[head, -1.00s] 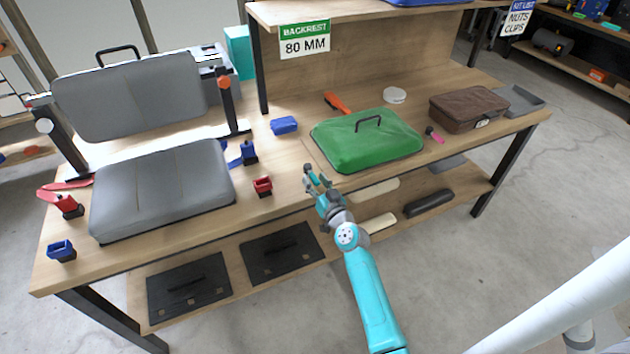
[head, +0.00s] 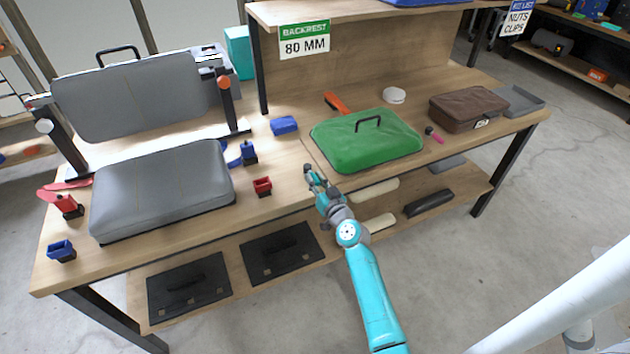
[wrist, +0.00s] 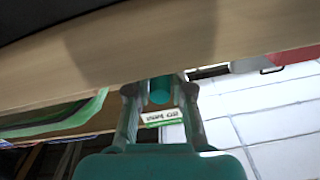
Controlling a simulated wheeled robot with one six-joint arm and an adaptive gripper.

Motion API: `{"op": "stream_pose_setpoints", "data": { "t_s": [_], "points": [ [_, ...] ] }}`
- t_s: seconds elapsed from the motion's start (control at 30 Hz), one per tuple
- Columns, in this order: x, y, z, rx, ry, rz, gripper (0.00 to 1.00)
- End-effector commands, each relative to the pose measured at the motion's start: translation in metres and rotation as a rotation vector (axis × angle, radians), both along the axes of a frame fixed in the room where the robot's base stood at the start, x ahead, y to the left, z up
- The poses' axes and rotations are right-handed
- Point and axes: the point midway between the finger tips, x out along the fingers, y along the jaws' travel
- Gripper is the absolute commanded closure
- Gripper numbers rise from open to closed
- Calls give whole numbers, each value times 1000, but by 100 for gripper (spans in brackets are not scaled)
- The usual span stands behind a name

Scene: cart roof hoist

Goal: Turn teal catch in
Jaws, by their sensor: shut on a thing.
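My gripper (head: 312,174) is at the front edge of the wooden bench (head: 285,198), to the left of the green lidded case (head: 366,150). In the wrist view my gripper (wrist: 160,98) has its two dark fingers closed on the teal catch (wrist: 160,90), a short rounded piece just below a wooden edge. Its far end is hidden by the wood and fingers. A small white and green label (wrist: 163,118) shows between the fingers; its text is too blurred to read surely. In the head view the catch cannot be told apart from my teal gripper.
A red clip block (head: 262,187) and a blue block (head: 284,125) lie near my gripper. A brown case (head: 468,110) is at the right. A lower shelf holds black panels (head: 282,254).

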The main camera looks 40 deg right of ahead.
Motion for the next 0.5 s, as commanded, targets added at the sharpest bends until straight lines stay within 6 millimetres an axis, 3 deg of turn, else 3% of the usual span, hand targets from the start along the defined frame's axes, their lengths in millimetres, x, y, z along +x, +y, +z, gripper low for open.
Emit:
{"op": "stream_pose_setpoints", "data": {
  "t_s": [0.5],
  "points": [
    [-3,-13,-2,0,-1,215,100]
  ]
}}
